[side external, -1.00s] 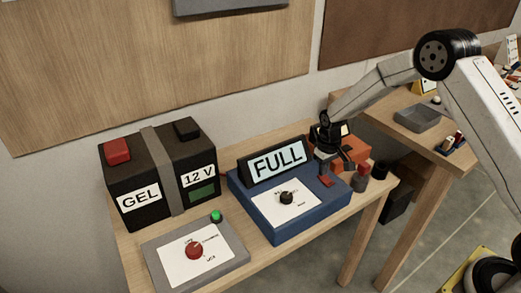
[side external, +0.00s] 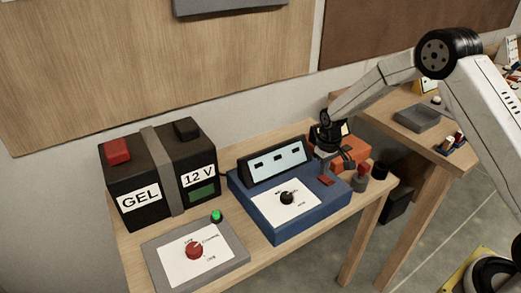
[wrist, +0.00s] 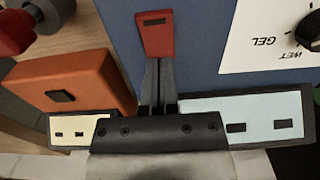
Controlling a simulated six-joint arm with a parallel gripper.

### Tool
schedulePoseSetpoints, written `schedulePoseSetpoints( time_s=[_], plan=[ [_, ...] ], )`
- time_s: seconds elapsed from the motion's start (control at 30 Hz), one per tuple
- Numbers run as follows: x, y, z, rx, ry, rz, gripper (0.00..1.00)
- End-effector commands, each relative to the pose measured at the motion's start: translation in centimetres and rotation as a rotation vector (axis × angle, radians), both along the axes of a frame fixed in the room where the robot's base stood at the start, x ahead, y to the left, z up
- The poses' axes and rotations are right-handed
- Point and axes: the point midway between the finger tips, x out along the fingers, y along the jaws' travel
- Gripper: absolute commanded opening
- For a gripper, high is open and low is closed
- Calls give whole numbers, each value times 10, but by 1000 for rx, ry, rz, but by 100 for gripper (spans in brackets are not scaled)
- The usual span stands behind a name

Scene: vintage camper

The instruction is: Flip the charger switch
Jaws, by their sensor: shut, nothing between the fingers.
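The blue charger (side external: 316,212) sits on the wooden bench, with a tilted light display (side external: 283,159) that shows short dashes. Its red rocker switch (side external: 326,181) is at the right of its top face. In the wrist view the red switch (wrist: 155,38) lies just beyond my fingertips. My gripper (side external: 324,168) points down over the charger's right rear part, beside the display. In the wrist view my gripper (wrist: 158,66) is shut and empty, its tips close to the switch's near end. I cannot tell whether they touch it.
An orange box (side external: 352,150) stands close to the right of my gripper. Red and grey knobbed posts (side external: 362,172) stand near the bench's right end. A black GEL battery (side external: 158,177) and a grey panel with a red knob (side external: 194,250) are on the left.

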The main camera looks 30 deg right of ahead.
Motion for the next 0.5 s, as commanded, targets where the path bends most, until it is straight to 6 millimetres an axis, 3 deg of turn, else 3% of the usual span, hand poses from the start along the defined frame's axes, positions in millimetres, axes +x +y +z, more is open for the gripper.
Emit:
schedulePoseSetpoints(
  time_s=[0.5],
  plan=[
    [0, 0, 30, 0, 1, 0, 0]
  ],
)
